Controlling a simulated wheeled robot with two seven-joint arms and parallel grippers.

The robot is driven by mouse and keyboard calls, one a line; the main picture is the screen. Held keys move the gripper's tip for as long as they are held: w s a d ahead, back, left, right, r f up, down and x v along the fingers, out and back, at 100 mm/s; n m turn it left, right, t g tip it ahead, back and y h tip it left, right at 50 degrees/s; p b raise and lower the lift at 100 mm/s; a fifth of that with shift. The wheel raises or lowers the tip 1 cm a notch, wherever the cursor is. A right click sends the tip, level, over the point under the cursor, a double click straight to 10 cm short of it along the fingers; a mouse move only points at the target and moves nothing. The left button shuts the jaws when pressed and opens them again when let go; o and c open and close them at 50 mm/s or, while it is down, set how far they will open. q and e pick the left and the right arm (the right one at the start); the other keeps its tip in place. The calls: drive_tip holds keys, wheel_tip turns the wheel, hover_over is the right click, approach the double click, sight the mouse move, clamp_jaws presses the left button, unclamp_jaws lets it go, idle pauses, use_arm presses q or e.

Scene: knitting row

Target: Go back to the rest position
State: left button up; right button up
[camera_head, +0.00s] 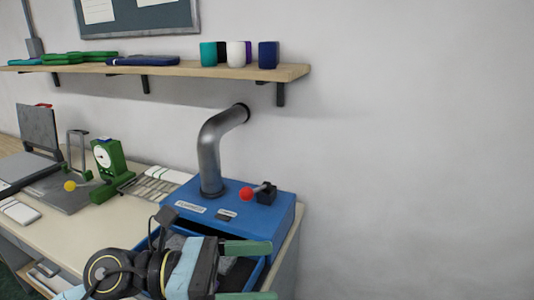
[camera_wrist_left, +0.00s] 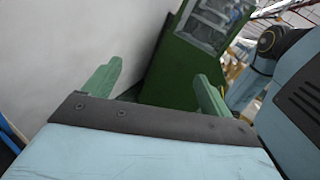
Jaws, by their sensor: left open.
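My left gripper (camera_head: 247,271) is at the bottom middle of the head view, above the front of a blue machine (camera_head: 240,205). Its two green fingers are spread apart with nothing seen between them. They also show apart in the left wrist view (camera_wrist_left: 155,88). Under and beside the gripper is an open blue tray (camera_head: 258,272) with grey, cloth-like contents, partly hidden by my arm. My right gripper is in neither view.
The machine has a grey pipe (camera_head: 209,155) into the wall and a red-knobbed lever (camera_head: 247,194). A green dial gauge (camera_head: 108,160) stands on the table (camera_head: 95,225). A green cabinet (camera_wrist_left: 185,75) shows in the wrist view.

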use_arm(q)
drive_tip(key=w+a+r+n+t+y, duration=0.1)
drive_tip(key=w+a+r+n+t, duration=0.2)
drive_tip(key=n+t, duration=0.7)
drive_tip(key=w+a+r+n+t+y, duration=0.1)
drive_tip(key=w+a+r+n+t, duration=0.15)
drive_tip(key=a+n+t, duration=0.65)
drive_tip(key=s+a+f+n+g+y, duration=0.1)
drive_tip(key=a+f+n+g+y, duration=0.25)
drive_tip(key=f+n+y, duration=0.75)
drive_tip(key=s+a+f+n+g+y, duration=0.15)
drive_tip(key=a+f+n+y, duration=0.4)
drive_tip(key=f+n, duration=0.6)
drive_tip(key=s+f+n+g, duration=0.4)
drive_tip(key=s+f+g, duration=0.15)
drive_tip(key=s, duration=0.25)
drive_tip(key=s+f+n+g, duration=0.4)
drive_tip(key=s+f+g, duration=0.15)
drive_tip(key=s, duration=0.35)
wheel_tip(320, 180, down, 25)
drive_tip(key=s+g, duration=0.2)
drive_tip(key=s+a+f+g, duration=0.1)
drive_tip(key=s+a+f, duration=0.1)
drive_tip(key=s+f, duration=1.2)
drive_tip(key=shift+s, duration=1.05)
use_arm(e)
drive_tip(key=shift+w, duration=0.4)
